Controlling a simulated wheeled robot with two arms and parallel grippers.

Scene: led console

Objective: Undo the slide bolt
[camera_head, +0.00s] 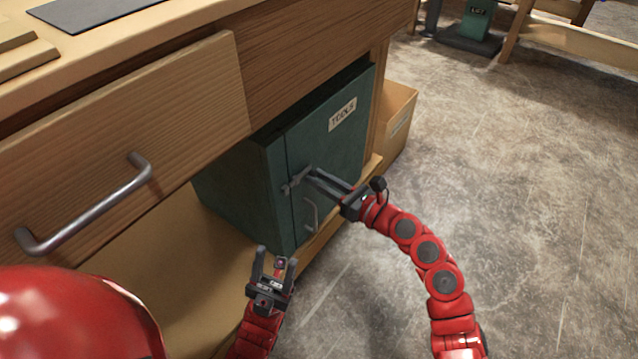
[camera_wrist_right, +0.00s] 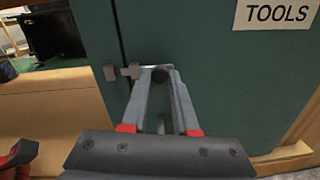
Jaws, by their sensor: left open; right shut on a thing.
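A slide bolt (camera_head: 292,183) sits on the front of a dark green cabinet (camera_head: 330,148) labelled TOOLS, across the seam at the door's left edge. It also shows in the right wrist view (camera_wrist_right: 130,71), with a grey block left of the seam. My right gripper (camera_head: 309,175) is shut on the bolt's dark knob (camera_wrist_right: 160,74), its fingertips hiding part of the bolt. My left gripper (camera_head: 273,262) is open and empty, lower in the head view, in front of the cabinet's bottom corner. The cabinet's handle (camera_head: 311,214) is just below my right gripper.
The cabinet stands on a wooden shelf under a workbench (camera_head: 300,75). A drawer (camera_head: 120,125) with a metal handle (camera_head: 85,210) is at the left. A cardboard box (camera_head: 398,118) stands right of the cabinet. The concrete floor (camera_head: 530,180) at the right is clear.

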